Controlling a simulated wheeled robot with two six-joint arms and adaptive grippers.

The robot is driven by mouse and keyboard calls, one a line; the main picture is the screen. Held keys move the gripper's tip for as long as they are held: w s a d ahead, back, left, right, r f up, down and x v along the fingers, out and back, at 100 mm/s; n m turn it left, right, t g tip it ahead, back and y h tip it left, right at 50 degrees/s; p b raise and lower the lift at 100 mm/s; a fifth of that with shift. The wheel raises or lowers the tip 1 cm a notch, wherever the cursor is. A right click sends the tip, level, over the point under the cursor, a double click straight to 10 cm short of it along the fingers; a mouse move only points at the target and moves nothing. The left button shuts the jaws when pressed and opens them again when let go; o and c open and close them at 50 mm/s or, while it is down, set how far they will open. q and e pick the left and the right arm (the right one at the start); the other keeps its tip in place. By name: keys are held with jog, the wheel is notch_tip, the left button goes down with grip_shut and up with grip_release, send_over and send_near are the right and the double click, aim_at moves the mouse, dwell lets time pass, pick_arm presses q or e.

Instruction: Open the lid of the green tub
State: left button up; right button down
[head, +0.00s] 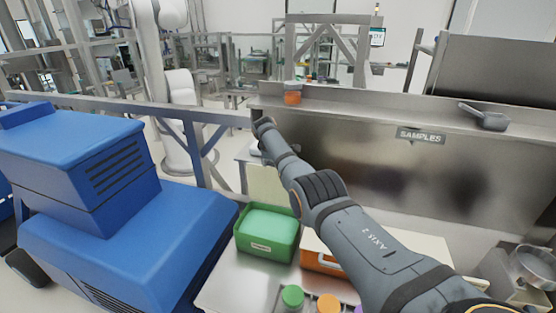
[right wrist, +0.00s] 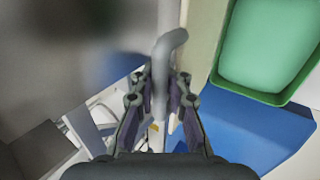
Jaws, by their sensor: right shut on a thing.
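The green tub (head: 286,243) stands on the table in the head view, with a pale green surface filling its top. A cream panel (head: 266,186) stands up behind its far edge, apparently the raised lid. In the right wrist view the green tub (right wrist: 274,98) is at the upper right, with a cream strip (right wrist: 204,38) beside it. My right gripper (right wrist: 165,85) is shut on a grey curved handle (right wrist: 172,42) next to that strip. In the head view my right arm reaches past the tub and its jaws cannot be made out. My left gripper is not in view.
An orange tub (head: 312,258) stands right of the green one, partly behind my arm. Green (head: 292,296) and orange (head: 328,303) round lids are at the table's front. A blue machine (head: 130,230) is at left. A steel counter (head: 370,150) marked SAMPLES stands behind.

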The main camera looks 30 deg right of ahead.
jog(key=shift+w+r, duration=0.1)
jog(key=shift+r, duration=0.2)
jog(key=c, duration=1.5)
grip_release()
jog(key=shift+o, duration=0.8)
jog(key=shift+s+a, duration=0.15)
jog(key=shift+s, duration=0.05)
jog(key=shift+s+a+r, duration=0.1)
jog(key=shift+a+r, duration=0.1)
jog(key=shift+r, duration=0.2)
jog(key=v, duration=1.1)
jog(key=shift+s, duration=0.2)
jog(key=shift+a+f, duration=0.15)
